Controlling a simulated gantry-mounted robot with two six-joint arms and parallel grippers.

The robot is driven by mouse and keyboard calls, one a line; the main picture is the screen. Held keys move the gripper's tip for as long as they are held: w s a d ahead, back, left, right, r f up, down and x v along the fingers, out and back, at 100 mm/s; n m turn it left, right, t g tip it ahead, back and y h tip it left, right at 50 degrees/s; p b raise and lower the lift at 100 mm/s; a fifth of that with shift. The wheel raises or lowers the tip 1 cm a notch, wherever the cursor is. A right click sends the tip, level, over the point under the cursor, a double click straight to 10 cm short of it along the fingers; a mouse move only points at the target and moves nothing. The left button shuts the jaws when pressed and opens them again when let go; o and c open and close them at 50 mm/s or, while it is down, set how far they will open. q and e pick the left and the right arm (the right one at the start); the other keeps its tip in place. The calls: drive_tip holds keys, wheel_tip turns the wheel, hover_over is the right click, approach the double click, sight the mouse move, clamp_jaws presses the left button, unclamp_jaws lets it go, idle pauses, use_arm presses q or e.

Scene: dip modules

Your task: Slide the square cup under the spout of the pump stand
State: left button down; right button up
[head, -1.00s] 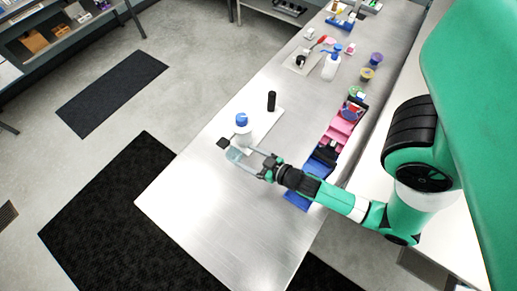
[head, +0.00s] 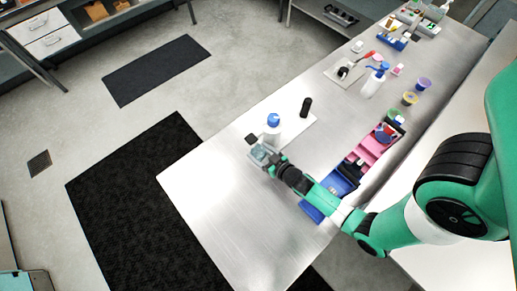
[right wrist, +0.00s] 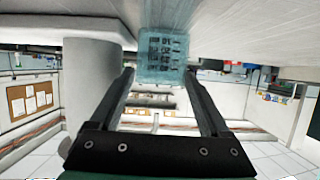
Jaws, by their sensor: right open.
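The square cup (head: 262,155) is small, pale blue and see-through, near the table's left edge in the head view. The pump stand (head: 272,132), a white body with a blue top, stands just behind it. Its dark spout end (head: 252,139) shows just above and left of the cup; I cannot tell whether the cup is directly beneath it. My right gripper (head: 272,163) is at the cup, its fingers apart. In the right wrist view the cup (right wrist: 163,45) shows between and beyond the open fingertips (right wrist: 160,80); contact is unclear. My left gripper is not in view.
A black cylinder (head: 306,107) stands on the white board (head: 297,129) behind the pump stand. A blue-topped bottle (head: 374,84) stands farther back. The near table surface (head: 225,195) is clear.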

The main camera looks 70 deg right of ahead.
drive_tip(key=shift+w+d+f, duration=0.2)
drive_tip(key=shift+w+d, duration=0.05)
drive_tip(key=shift+w, duration=0.15)
drive_tip(key=c, duration=1.1)
drive_tip(key=shift+w+d, duration=0.3)
drive_tip(key=shift+w, duration=0.25)
drive_tip(key=o, duration=1.4)
drive_tip(key=shift+s+a, duration=0.1)
